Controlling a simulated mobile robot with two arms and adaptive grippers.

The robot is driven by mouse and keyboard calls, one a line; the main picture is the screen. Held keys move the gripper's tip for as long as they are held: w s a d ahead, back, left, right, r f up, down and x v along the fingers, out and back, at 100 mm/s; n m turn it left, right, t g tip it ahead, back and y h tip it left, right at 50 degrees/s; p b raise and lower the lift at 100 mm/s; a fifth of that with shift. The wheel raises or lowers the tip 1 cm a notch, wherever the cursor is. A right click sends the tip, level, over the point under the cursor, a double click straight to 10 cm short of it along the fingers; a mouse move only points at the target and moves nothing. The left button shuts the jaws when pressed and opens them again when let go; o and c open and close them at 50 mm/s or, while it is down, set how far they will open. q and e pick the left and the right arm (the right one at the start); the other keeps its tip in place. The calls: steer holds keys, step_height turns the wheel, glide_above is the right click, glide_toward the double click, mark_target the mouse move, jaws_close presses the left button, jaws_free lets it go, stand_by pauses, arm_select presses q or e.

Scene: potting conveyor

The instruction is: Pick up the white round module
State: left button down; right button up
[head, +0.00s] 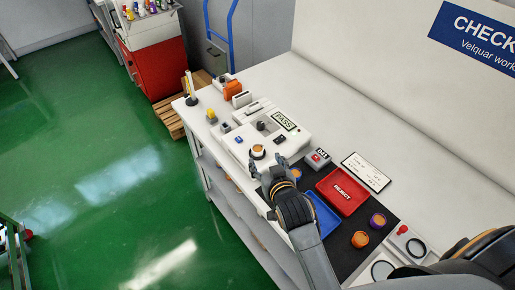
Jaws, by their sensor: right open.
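A white round module with an orange top (257,152) sits on the front part of the white tester (287,143), whose display reads PASS. My right gripper (268,168) is just in front of the module, low over the table's front side. Its fingers are apart and nothing shows between them. I cannot tell whether a fingertip touches the tester.
A red REJECT tray (343,191) and a blue tray (324,222), partly behind my arm, lie on the dark mat. Round orange-topped modules are an orange one (360,240), a purple one (377,221) and one beside my gripper (297,174). A small counter box (318,159) stands near.

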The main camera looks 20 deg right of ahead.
mark_target(257, 147)
steer(key=x, duration=0.4)
steer(key=shift+p, duration=0.35)
steer(key=p+x, duration=0.1)
steer(key=x, duration=0.3)
steer(key=shift+s+f, duration=0.1)
steer(key=shift+f, duration=0.05)
steer(key=shift+w+f, duration=0.15)
steer(key=shift+w, duration=0.1)
arm_select(q)
steer(key=shift+w+d+r, duration=0.2)
steer(key=shift+w+r, duration=0.15)
steer(key=shift+r, duration=0.15)
steer(key=shift+w+d+r, duration=0.2)
steer(key=shift+w+r, duration=0.15)
steer(key=shift+r, duration=0.15)
arm_select(e)
steer(key=c, duration=1)
arm_select(q)
steer(key=shift+w+a, duration=0.1)
steer(key=shift+w, duration=0.25)
arm_select(e)
jaws_close()
arm_select(q)
steer(key=shift+r, duration=0.15)
